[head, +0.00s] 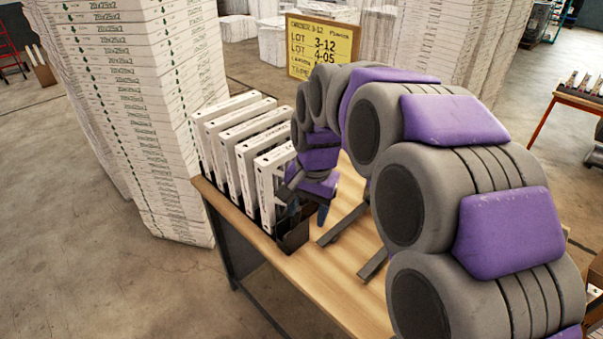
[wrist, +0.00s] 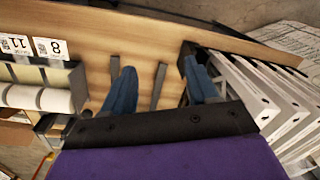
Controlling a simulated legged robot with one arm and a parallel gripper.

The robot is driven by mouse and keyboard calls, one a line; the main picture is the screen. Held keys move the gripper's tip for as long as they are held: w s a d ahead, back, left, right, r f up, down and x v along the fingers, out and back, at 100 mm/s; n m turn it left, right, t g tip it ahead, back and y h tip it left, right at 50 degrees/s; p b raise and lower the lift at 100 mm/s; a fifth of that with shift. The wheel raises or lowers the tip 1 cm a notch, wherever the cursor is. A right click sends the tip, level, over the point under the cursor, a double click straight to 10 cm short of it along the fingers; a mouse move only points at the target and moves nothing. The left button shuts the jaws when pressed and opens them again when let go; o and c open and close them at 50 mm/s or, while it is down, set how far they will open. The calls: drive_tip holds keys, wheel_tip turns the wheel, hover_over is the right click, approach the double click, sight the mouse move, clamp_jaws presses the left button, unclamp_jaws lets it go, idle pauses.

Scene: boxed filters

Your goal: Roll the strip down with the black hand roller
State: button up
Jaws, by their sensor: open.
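My gripper (wrist: 158,72) is open in the wrist view, its two blue fingers apart with nothing held between them. In the head view my gripper (head: 305,206) is low over the wooden table (head: 345,303), beside a row of upright white boxed filters (head: 232,160). The filters also show at the right of the wrist view (wrist: 262,88). I cannot make out the black hand roller in either view. I cannot pick out the strip either; my arm and gripper hide part of the table.
Two dark grey bars (head: 343,222) lie on the table; one shows between my fingers (wrist: 160,86). A dark rack (head: 294,236) stands at the filters' near end. White rolls (wrist: 52,99) sit left in the wrist view, near labels 11 and 8. Tall box stacks (head: 150,110) stand behind.

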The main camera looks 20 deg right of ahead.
sight(296, 215)
drive_tip(key=w+d+f+m+t, duration=0.1)
drive_tip(key=w+d+m, duration=0.25)
drive_tip(key=w, duration=0.95)
drive_tip(key=shift+m, duration=0.45)
drive_tip(key=f+b, duration=0.1)
drive_tip(key=f, duration=0.4)
drive_tip(key=w+a+f, duration=0.1)
drive_tip(key=f, duration=0.5)
drive_tip(key=w+a+f+b, duration=0.1)
drive_tip(key=f, duration=0.5)
drive_tip(key=shift+w+a+f+b, duration=0.2)
drive_tip(key=shift+b, duration=0.15)
clamp_jaws()
drive_tip(key=c, duration=0.6)
unclamp_jaws()
clamp_jaws()
drive_tip(key=shift+r, duration=0.1)
